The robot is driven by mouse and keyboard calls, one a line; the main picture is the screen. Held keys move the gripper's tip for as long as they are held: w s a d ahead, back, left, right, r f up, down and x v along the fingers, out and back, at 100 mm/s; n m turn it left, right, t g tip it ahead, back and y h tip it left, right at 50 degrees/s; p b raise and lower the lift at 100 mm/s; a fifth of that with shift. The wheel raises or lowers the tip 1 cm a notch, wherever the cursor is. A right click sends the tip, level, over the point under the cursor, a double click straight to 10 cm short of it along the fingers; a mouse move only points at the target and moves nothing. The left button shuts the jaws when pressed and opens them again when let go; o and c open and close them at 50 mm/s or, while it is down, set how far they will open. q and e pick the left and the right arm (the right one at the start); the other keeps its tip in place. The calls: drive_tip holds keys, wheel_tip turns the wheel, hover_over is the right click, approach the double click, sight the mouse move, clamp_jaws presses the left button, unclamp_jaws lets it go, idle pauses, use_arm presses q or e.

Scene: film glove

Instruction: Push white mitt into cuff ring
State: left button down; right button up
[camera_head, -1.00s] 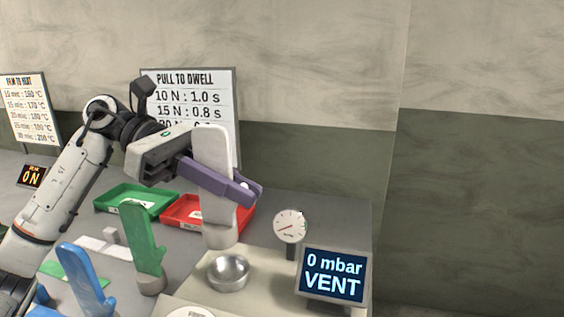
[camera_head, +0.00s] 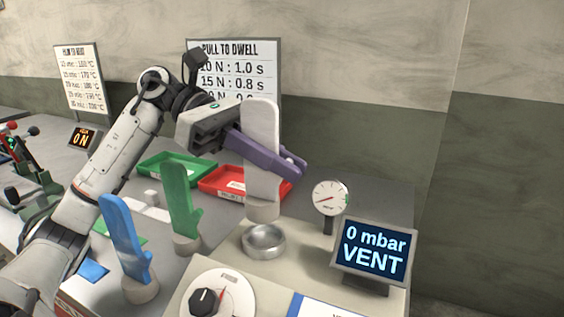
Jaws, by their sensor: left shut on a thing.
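The white mitt (camera_head: 262,122) stands upright, thumb side partly hidden by the gripper. My left gripper (camera_head: 292,168), with purple fingers, is shut on the mitt at about mid-height. The mitt's round base (camera_head: 262,212) appears just above and behind the metal cuff ring (camera_head: 264,241) in the picture, apart from it. The ring sits on the light bench top and looks empty. My right gripper is not in view.
A green mitt (camera_head: 181,200) and a blue mitt (camera_head: 126,235) stand upright to the left. Green (camera_head: 150,176) and red (camera_head: 205,183) trays lie behind. A gauge (camera_head: 330,198) and a screen reading "0 mbar VENT" (camera_head: 375,250) stand right. A dial (camera_head: 207,298) is in front.

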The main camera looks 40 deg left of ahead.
sight(278, 184)
use_arm(q)
drive_tip(key=shift+f+b, duration=1.25)
drive_tip(key=shift+f, duration=0.35)
drive_tip(key=shift+b, duration=0.35)
idle(0.5)
idle(0.4)
drive_tip(key=shift+f+b, duration=0.35)
drive_tip(key=shift+b, duration=0.2)
